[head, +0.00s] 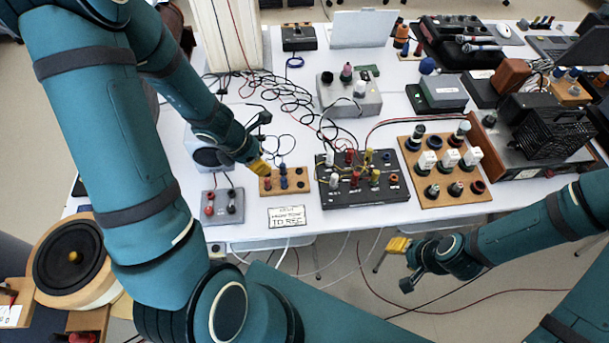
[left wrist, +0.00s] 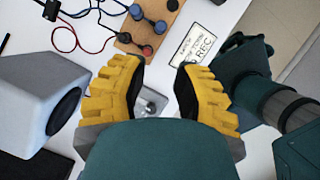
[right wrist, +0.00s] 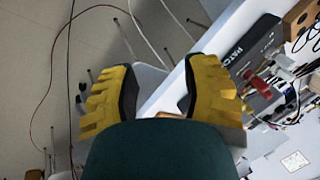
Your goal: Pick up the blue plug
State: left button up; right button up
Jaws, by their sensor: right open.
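A small wooden board (head: 296,188) lies near the table's front edge with several small plugs in it. A blue plug (head: 284,183) stands on it, and it also shows in the left wrist view (left wrist: 160,27) near a red one. My left gripper (head: 259,166) is above the table at the board's left end. Its yellow fingers (left wrist: 157,88) are apart, with nothing held; a grey box's metal knob shows beyond them. My right gripper (head: 398,246) is in front of the table edge, past the tabletop. Its fingers (right wrist: 160,88) are open and empty.
A grey box with red and dark posts (head: 222,207) sits left of the board. A black patch box (head: 365,192) stands to its right, and a lettered card (head: 287,216) lies in front. A speaker (head: 208,150) and loose cables are behind.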

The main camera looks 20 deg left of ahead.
pick_arm(q)
jog(key=b, duration=0.6)
send_over(283, 179)
jog(key=s+a, duration=0.2)
notch_tip(283, 179, down, 8)
jog(key=shift+r, duration=0.2)
jog(key=b+x, duration=0.2)
jog(key=x, duration=0.1)
jog(key=b+x, duration=0.1)
jog(key=shift+w+d+f, duration=0.15)
jog(key=shift+d+f, duration=0.1)
jog(key=shift+d, duration=0.1)
jog(key=shift+w+d+f, duration=0.1)
jog(key=shift+w+f, duration=0.1)
jog(key=shift+f, duration=0.2)
pick_arm(e)
notch_tip(283, 179, down, 10)
jog(key=s, duration=0.2)
jog(key=shift+a+r+g, duration=0.2)
jog(key=shift+g, duration=0.1)
pick_arm(q)
jog(key=shift+o, duration=0.4)
grip_shut()
